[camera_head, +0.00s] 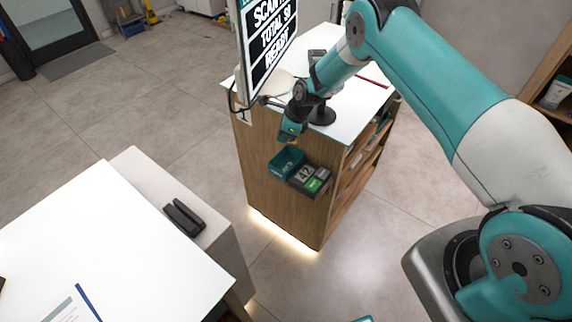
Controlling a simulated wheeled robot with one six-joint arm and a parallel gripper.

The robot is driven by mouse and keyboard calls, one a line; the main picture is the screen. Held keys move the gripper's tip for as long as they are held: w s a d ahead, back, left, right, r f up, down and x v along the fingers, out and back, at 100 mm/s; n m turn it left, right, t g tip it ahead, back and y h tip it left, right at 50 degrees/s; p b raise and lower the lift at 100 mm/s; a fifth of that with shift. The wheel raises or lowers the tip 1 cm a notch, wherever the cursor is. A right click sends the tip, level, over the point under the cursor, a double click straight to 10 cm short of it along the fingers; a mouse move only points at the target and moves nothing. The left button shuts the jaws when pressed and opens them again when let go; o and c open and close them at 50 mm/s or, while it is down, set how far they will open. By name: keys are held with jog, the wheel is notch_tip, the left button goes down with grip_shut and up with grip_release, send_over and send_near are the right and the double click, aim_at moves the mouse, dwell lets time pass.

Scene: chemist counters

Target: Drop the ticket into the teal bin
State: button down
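The teal bin (277,169) is a small open-topped box on the wooden end panel of the counter. My gripper (291,138) is just above the bin, in front of the counter's upper edge, pointing down. It looks small and dark with teal parts, and I cannot tell whether its fingers are open or shut. A small yellowish patch shows at its tip; whether this is the ticket I cannot tell. No ticket can be made out clearly elsewhere.
A dark box marked 42 (309,180), with a green label, sits right beside the bin. A screen (268,40) stands on the white-topped counter (352,98). Open floor lies between.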

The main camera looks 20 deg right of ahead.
notch_tip(320, 180, down, 6)
jog(key=b, duration=0.3)
jog(key=c, duration=1.3)
grip_release()
jog(key=shift+r, duration=0.15)
jog(key=b+v, duration=0.4)
jog(key=v, duration=1.3)
jog(key=shift+s+r+b, duration=0.1)
jog(key=shift+b, duration=0.2)
